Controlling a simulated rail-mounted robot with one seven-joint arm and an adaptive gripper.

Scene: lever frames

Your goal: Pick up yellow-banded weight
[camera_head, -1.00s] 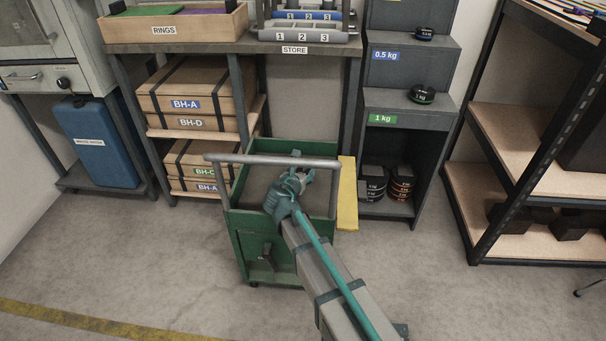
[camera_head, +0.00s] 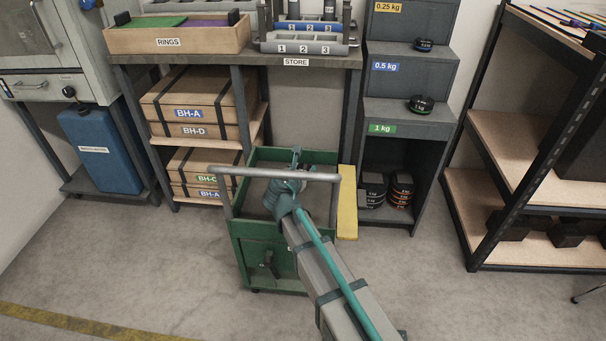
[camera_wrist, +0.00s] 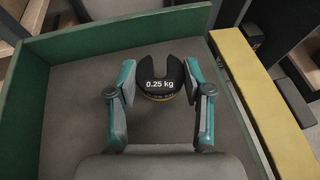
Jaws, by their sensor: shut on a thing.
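The yellow-banded weight (camera_wrist: 160,90) is a dark slotted disc marked 0.25 kg, with a thin yellow band low on its side. In the wrist view it sits between the two fingers of my gripper (camera_wrist: 160,76), which are shut on it. My gripper (camera_head: 296,156) also shows in the head view, over the open top of the green cart (camera_head: 262,228). The weight cannot be made out in the head view. I cannot tell whether it touches the cart's tray floor (camera_wrist: 85,75) or is just above it.
The cart's grey handle bar (camera_head: 275,173) crosses near my arm. A yellow strip (camera_head: 347,203) stands along the cart's right side. A stepped weight rack (camera_head: 410,110) is behind to the right, with a blue-banded weight (camera_head: 423,45) and a green-banded weight (camera_head: 421,105).

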